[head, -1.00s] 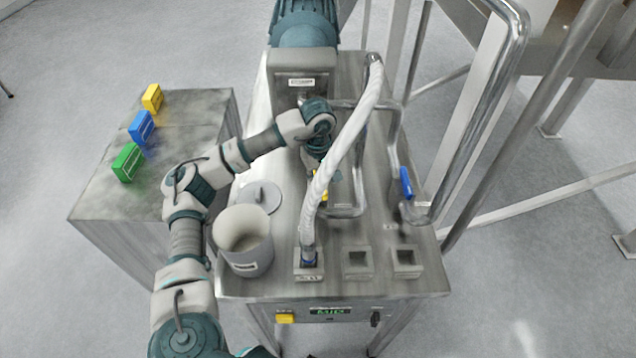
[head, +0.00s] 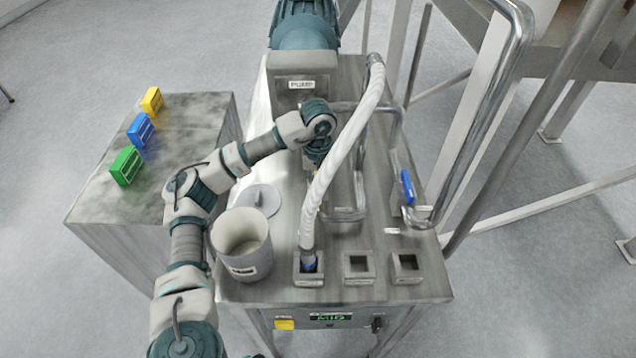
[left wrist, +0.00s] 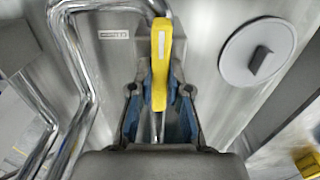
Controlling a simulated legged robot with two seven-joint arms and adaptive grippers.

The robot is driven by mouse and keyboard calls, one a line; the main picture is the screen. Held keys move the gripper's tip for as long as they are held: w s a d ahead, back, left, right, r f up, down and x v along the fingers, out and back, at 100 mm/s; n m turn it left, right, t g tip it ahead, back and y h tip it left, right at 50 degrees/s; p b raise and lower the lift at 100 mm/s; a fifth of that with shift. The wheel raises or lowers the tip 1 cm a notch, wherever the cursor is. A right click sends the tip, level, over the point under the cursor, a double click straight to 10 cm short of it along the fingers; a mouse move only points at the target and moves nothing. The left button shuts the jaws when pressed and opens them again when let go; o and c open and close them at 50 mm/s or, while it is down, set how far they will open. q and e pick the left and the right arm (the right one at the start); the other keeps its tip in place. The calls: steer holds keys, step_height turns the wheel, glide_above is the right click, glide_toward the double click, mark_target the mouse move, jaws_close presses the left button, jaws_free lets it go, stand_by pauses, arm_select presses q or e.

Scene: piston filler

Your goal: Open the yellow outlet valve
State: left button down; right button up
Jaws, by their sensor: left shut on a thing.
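The yellow valve handle (left wrist: 161,58) lies lengthwise between the two fingers of my left gripper (left wrist: 159,100) in the left wrist view, near the bent steel pipe (left wrist: 82,75). The gripper is shut on the handle. In the head view my left gripper (head: 318,158) reaches down over the machine top, beside the white hose; the arm and hose hide most of the handle there. My right gripper is not in view.
The white hose (head: 343,150) arcs down into the left socket at the front edge. A blue valve handle (head: 407,187) stands on the right pipe. A grey pot (head: 241,262) and a round lid (head: 259,199) sit left. Yellow, blue and green blocks (head: 126,165) lie on the side table.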

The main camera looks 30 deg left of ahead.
arm_select(q)
steer(key=shift+w+r, duration=0.15)
steer(key=shift+r, duration=0.1)
steer(key=c, duration=1.4)
jaws_free()
steer(key=shift+o, duration=1.4)
steer(key=shift+a+f, duration=0.1)
steer(key=shift+f, duration=0.1)
step_height(320, 180, up, 12)
steer(key=shift+f, duration=0.2)
